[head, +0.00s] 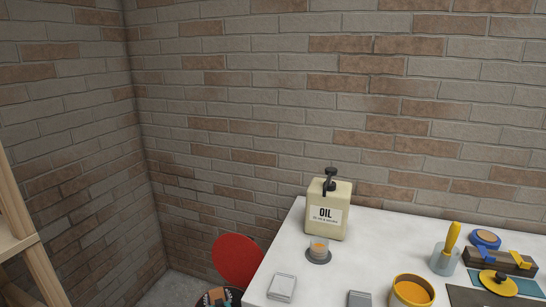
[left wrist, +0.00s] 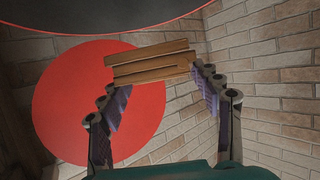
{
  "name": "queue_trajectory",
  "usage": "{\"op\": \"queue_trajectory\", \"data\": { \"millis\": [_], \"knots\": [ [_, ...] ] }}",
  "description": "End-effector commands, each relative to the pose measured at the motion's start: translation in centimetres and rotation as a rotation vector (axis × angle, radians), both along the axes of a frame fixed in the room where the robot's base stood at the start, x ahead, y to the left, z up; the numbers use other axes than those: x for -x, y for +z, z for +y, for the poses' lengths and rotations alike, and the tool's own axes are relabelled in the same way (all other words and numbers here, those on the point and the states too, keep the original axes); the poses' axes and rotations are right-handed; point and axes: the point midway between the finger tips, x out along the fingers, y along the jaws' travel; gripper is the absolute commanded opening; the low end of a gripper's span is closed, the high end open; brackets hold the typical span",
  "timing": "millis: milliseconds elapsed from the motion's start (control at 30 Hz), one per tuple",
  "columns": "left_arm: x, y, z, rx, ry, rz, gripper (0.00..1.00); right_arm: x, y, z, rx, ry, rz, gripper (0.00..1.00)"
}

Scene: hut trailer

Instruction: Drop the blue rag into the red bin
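I cannot make out a blue rag in either view. A red disc, seemingly the red bin's raised lid (head: 238,261), shows left of the table in the head view. It fills much of the left wrist view too (left wrist: 70,105). My left gripper (head: 217,297) is at the bottom edge of the head view, below the red disc and partly cut off. In the left wrist view its fingers (left wrist: 155,78) are apart, with a brown layered thing (left wrist: 150,62) spanning between their tips. My right gripper is not in view.
A white table (head: 275,250) stands right of the red disc. A wooden frame (head: 20,240) is at far left. Brick walls close the corner.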

Motion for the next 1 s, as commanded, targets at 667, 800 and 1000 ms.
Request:
{"op": "queue_trajectory", "data": {
  "millis": [667, 800, 1000],
  "knots": [
    [4.0, 1.8, -1.5, -0.001, 0.0, 0.0, 0.82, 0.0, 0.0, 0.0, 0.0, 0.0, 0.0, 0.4],
    [5.7, 2.5, -2.1, 0.0, -0.001, 0.0, 0.82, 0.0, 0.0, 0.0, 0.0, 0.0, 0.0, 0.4],
    [6.6, 2.9, -2.3, 0.0, 0.0, 0.0, 0.82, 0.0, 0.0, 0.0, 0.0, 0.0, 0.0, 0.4]
  ]
}}
